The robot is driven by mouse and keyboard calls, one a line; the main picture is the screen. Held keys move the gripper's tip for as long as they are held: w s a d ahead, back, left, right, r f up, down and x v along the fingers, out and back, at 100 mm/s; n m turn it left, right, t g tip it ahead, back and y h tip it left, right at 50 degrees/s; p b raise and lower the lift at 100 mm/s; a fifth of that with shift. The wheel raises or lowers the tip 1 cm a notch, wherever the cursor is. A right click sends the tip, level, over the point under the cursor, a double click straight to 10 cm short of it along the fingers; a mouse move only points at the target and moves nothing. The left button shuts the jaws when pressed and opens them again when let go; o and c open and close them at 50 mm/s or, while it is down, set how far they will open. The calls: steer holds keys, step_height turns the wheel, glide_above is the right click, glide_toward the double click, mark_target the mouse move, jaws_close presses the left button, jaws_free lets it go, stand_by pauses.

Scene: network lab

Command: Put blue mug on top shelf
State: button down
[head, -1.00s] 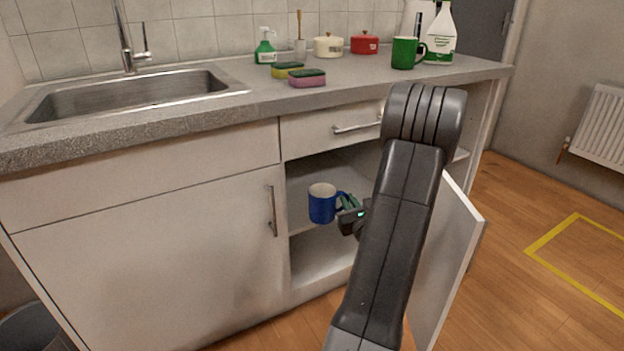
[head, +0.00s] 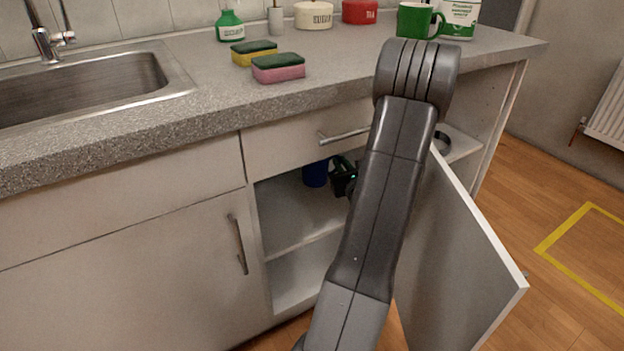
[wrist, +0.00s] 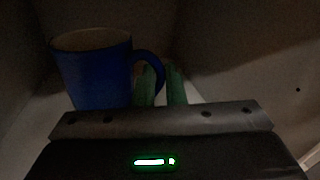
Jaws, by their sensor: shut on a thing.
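The blue mug (head: 315,174) is inside the open cabinet, over the upper shelf (head: 298,215), with its top hidden behind the drawer front in the head view. In the wrist view the mug (wrist: 95,72) looks upright, with its handle to the right. My gripper (head: 343,176) is inside the cabinet to the right of the mug. Its green fingers (wrist: 160,84) are shut on the mug's handle. I cannot tell whether the mug's base touches the shelf.
The cabinet door (head: 455,255) stands open on the right, close to my arm. The drawer handle (head: 343,136) sticks out above the opening. Two sponges (head: 278,68), a green mug (head: 418,20) and a green bottle (head: 230,25) stand on the counter.

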step_height(320, 180, down, 10)
steer(key=b, duration=0.4)
steer(key=shift+r, duration=0.3)
steer(key=c, duration=1.9)
jaws_free()
steer(key=shift+c, duration=0.2)
steer(key=o, duration=0.4)
steer(key=shift+o, duration=0.2)
steer(key=shift+s+d, duration=0.1)
steer(key=shift+s, duration=0.15)
steer(key=p+v, duration=0.3)
steer(key=v, duration=0.8)
steer(key=shift+s, duration=0.3)
